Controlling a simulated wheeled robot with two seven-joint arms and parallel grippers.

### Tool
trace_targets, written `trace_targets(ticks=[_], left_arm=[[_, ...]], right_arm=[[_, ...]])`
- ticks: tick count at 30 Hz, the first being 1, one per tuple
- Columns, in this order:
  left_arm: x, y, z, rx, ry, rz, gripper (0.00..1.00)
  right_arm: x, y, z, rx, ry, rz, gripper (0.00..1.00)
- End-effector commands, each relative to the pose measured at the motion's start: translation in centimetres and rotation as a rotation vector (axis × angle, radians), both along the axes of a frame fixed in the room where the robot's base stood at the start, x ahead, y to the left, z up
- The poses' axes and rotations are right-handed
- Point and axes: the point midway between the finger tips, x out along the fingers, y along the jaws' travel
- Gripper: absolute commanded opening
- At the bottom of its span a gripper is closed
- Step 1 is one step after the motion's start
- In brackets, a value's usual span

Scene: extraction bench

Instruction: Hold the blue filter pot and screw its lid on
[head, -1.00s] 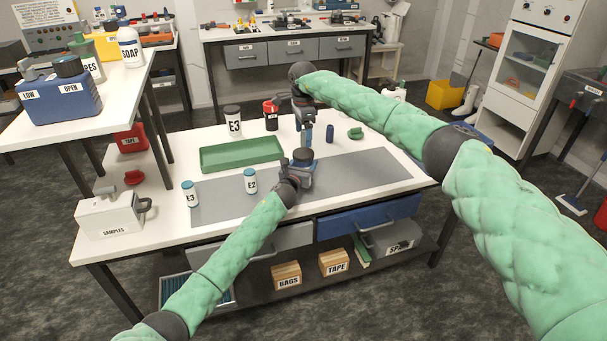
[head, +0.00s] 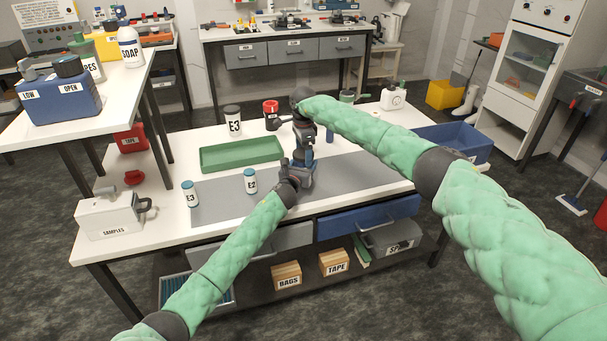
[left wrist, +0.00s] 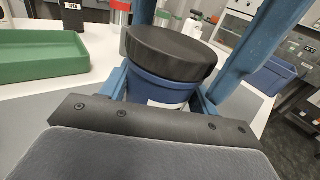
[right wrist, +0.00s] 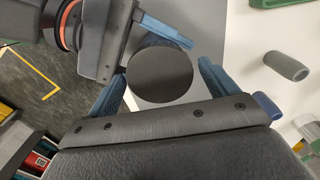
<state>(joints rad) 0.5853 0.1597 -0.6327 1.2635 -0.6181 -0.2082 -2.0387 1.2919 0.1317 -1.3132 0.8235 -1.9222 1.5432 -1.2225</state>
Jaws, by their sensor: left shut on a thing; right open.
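The blue filter pot (left wrist: 160,88) stands upright in my left gripper (head: 298,178), whose blue fingers are shut on its sides. The black round lid (left wrist: 170,52) sits on top of the pot; whether its thread is engaged cannot be seen. The lid also shows from above as a dark disc in the right wrist view (right wrist: 161,75). My right gripper (right wrist: 163,82) points down over the lid, its open fingers on either side with gaps visible. In the head view my right gripper (head: 303,158) hides most of the pot and lid.
A green tray (head: 215,160) lies left of the pot. Small bottles E2 (head: 251,182) and E3 (head: 190,194) stand at the front left. The grey mat (head: 365,172) is clear at right.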

Motion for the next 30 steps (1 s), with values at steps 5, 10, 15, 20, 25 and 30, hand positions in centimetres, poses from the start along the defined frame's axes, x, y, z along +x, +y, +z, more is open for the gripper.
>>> trace_targets(ticks=[5,10,15,20,25,30], left_arm=[[0.01,-0.01,0.08,0.000,-0.001,0.000,0.00],[0.01,-0.01,0.07,0.000,-0.001,0.000,0.00],[0.01,-0.01,0.07,0.000,-0.001,0.000,0.00],[0.00,-0.02,0.07,0.000,-0.001,0.000,0.00],[0.00,-0.02,0.07,0.000,-0.001,0.000,0.00],[0.00,-0.03,0.06,0.000,-0.001,0.000,0.00]], right_arm=[[0.00,0.02,-0.21,0.000,0.000,0.000,0.85],[-0.01,0.03,-0.21,0.000,0.000,0.001,0.76],[-0.01,0.03,-0.19,0.000,0.000,0.001,0.42],[-0.01,0.03,-0.19,0.000,0.000,-0.002,0.40],[0.00,0.03,-0.16,0.000,-0.001,-0.102,0.40],[-0.01,0.06,-0.18,0.000,-0.003,-0.336,0.40]])
